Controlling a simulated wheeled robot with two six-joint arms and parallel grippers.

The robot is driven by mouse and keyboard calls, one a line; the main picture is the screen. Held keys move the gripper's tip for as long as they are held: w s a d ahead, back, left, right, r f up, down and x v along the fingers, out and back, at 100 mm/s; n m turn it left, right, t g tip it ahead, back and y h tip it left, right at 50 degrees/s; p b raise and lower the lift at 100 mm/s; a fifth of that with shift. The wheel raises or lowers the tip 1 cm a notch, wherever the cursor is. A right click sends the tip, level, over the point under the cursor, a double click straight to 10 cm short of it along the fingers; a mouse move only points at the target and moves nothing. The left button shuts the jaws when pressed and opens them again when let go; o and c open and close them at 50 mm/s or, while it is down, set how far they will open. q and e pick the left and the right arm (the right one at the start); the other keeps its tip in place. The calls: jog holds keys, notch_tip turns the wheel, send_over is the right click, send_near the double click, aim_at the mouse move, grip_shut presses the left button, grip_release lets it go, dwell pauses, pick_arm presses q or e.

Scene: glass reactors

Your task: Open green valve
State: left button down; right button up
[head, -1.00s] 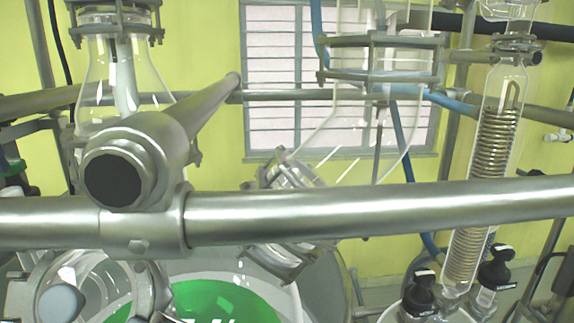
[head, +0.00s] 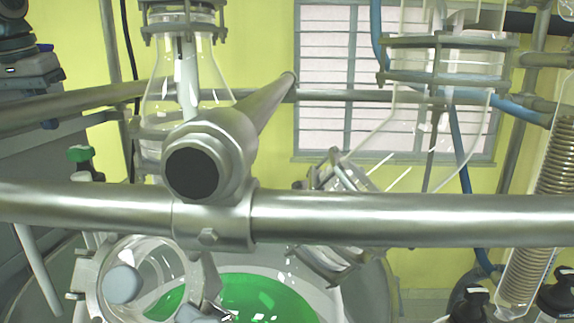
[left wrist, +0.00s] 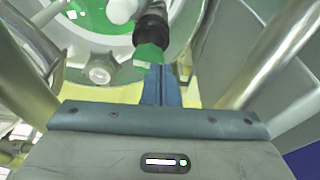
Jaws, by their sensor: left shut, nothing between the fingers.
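A green valve handle (left wrist: 150,57) on a black stem (left wrist: 150,28) shows at the top centre of the left wrist view, beside the rounded vessel. My left gripper (left wrist: 165,85), with blue fingers, is shut and empty. Its fingertips lie just below and right of the handle in that view; I cannot tell whether they touch it. In the head view, a small green knob (head: 80,153) sits at the left, above the horizontal pipe. I cannot tell whether it is the same valve. Part of my left arm shows at the upper left. My right gripper is not in view.
A thick steel pipe (head: 400,220) crosses the head view in front of the glass reactor with green liquid (head: 265,298). A glass flask (head: 190,80), a coiled condenser (head: 550,170) and black-capped bottles (head: 468,305) stand around it. Steel bars (left wrist: 272,60) flank the gripper in the wrist view.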

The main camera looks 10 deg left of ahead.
aim_at(81, 153)
pick_arm(q)
notch_tip(81, 153, down, 6)
jog(key=shift+r+b, duration=0.15)
jog(key=shift+b, duration=0.15)
jog(key=shift+w, duration=0.2)
dwell(0.7)
jog(key=shift+d+p, duration=0.3)
jog(key=shift+w+d, duration=0.15)
jog(key=shift+d, duration=1.1)
jog(key=shift+d, duration=0.25)
dwell(0.5)
jog(key=shift+s, duration=0.2)
